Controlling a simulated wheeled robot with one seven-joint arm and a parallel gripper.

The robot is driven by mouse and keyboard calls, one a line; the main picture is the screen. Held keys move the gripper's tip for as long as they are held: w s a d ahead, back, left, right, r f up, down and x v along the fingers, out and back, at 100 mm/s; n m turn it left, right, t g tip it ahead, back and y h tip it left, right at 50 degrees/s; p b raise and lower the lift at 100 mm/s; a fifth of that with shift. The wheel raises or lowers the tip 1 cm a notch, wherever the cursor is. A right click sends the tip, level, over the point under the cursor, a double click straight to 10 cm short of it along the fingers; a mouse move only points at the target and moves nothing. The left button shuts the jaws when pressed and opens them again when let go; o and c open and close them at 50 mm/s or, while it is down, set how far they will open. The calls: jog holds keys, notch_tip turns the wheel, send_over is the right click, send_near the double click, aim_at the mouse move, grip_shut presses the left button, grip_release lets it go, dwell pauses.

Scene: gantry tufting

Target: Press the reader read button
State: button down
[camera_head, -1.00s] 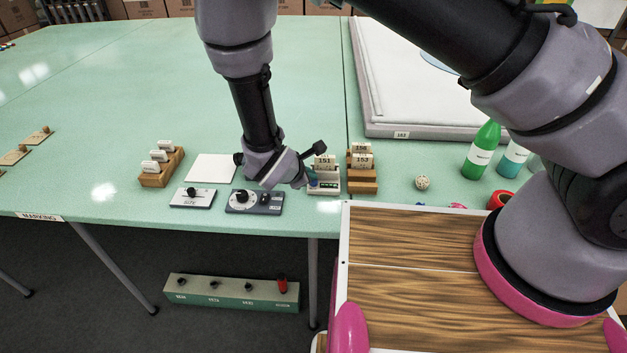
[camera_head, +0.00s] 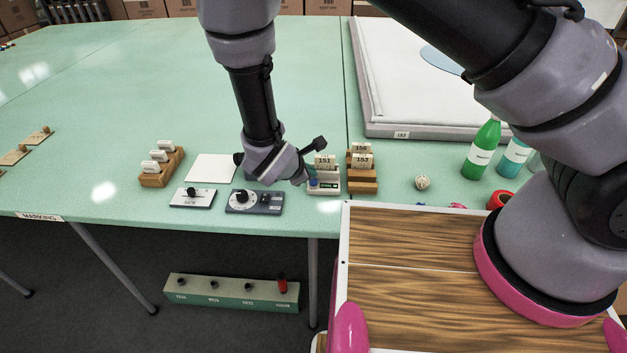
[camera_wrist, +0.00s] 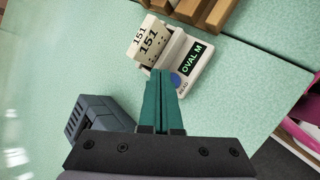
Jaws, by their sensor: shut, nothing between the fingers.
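The reader (camera_head: 326,189) is a small white device near the table's front edge, with a card marked 151 (camera_head: 324,162) standing in it. The reader (camera_wrist: 203,62) also shows in the wrist view, where its green display (camera_wrist: 192,60) reads "OVAL M". Its round blue button (camera_wrist: 176,80), beside the word READ, is in plain sight. My gripper (camera_wrist: 161,72) has its teal fingers together and empty. In the picture their tips lie just left of the button; I cannot tell if they touch the reader.
A wooden holder with cards (camera_head: 362,185) stands just right of the reader. A grey dial box (camera_head: 254,203) and a white knob box (camera_head: 192,198) lie to the left, with another card holder (camera_head: 152,180). A white sheet (camera_head: 211,168) lies behind. Bottles (camera_head: 481,150) stand at right.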

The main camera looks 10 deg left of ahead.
aim_at(311, 183)
jog(key=shift+r, duration=0.1)
notch_tip(311, 183, up, 5)
dwell(0.7)
dwell(0.6)
jog(key=shift+r, duration=0.1)
jog(key=w+d+r+m+g, duration=0.3)
jog(key=d+r+m, duration=0.4)
jog(key=d+r, duration=0.35)
jog(key=w+d+r+m+g, duration=0.2)
jog(key=w+d+r+m, duration=0.1)
jog(key=d+r+m, duration=0.65)
jog(key=s+d+r+m+t+y, duration=0.1)
jog(key=s+d+r+m, duration=0.4)
jog(key=r, duration=0.5)
jog(key=s+d+r+m+t+y, duration=0.2)
jog(key=s+d+r+m+y, duration=0.2)
jog(key=s+d+r, duration=0.4)
jog(key=shift+r+m+t, duration=0.3)
jog(key=shift+r+m, duration=0.45)
jog(key=shift+r, duration=0.15)
